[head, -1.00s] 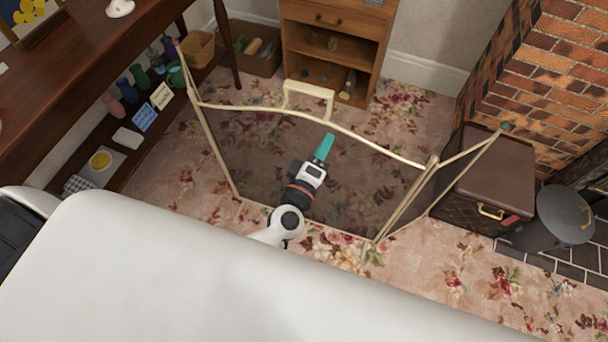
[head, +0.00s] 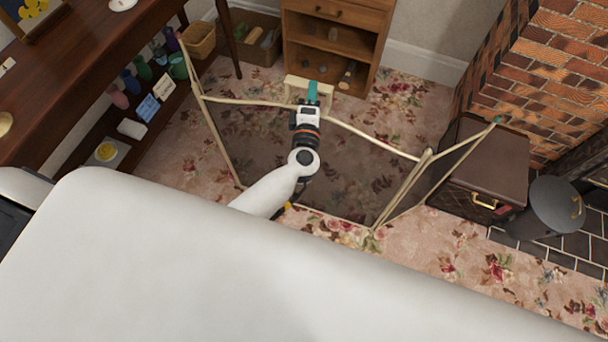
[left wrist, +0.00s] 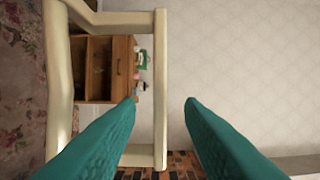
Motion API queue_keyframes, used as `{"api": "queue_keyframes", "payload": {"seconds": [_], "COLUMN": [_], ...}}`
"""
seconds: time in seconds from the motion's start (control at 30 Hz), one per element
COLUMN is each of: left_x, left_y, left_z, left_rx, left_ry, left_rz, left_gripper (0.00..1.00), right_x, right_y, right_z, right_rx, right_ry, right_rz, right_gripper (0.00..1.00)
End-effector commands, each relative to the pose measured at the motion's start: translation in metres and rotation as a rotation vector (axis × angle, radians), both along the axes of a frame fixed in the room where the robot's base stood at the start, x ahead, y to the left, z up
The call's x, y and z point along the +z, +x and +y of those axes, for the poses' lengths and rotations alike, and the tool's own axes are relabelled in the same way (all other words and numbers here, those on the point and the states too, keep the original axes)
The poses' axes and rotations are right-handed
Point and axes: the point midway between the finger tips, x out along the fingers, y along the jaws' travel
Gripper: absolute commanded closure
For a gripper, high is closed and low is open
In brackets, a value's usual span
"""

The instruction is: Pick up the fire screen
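The fire screen (head: 378,146) stands upright on the floral carpet, with a cream frame, dark see-through mesh and folded side panels. Its cream handle (head: 325,87) rises from the top middle of the frame. My left gripper (head: 312,92) is at this handle, its teal fingers overlapping it in the head view. In the left wrist view, the two teal fingers (left wrist: 161,101) are apart, and the handle bar (left wrist: 160,60) runs upright between their tips. No finger visibly presses on the bar. My right gripper is not in view.
A dark wooden table (head: 95,75) with a lower shelf of bottles stands at the left. A wooden cabinet (head: 338,50) and a basket (head: 199,40) are behind the screen. A brown case (head: 487,165) and a dark metal bucket (head: 558,205) stand at the right by the brick fireplace.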

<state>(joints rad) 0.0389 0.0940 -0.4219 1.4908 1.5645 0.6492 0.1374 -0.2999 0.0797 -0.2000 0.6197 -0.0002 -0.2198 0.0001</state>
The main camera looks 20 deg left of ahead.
Motion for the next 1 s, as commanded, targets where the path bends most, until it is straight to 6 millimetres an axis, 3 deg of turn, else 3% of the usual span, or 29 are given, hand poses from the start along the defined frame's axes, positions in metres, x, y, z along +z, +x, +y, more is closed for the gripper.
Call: {"api": "queue_keyframes", "payload": {"seconds": [0.2, 0.47, 0.7, 1.0], "left_x": [0.001, 0.001, 0.001, 0.001], "left_y": [0.028, 0.030, 0.030, 0.030], "left_z": [0.005, 0.006, 0.006, 0.006], "left_rx": [0.000, 0.000, 0.000, 0.000], "left_ry": [0.002, 0.001, 0.001, 0.001], "left_rz": [-0.001, 0.000, 0.000, 0.000], "left_gripper": [0.65, 0.65, 1.00, 1.00], "right_x": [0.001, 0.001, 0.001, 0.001], "right_y": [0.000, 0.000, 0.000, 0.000], "right_z": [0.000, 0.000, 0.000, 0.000], "right_rx": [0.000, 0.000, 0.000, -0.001], "right_ry": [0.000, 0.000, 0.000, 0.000], "right_rz": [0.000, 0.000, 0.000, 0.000], "right_gripper": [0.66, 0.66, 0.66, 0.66]}}
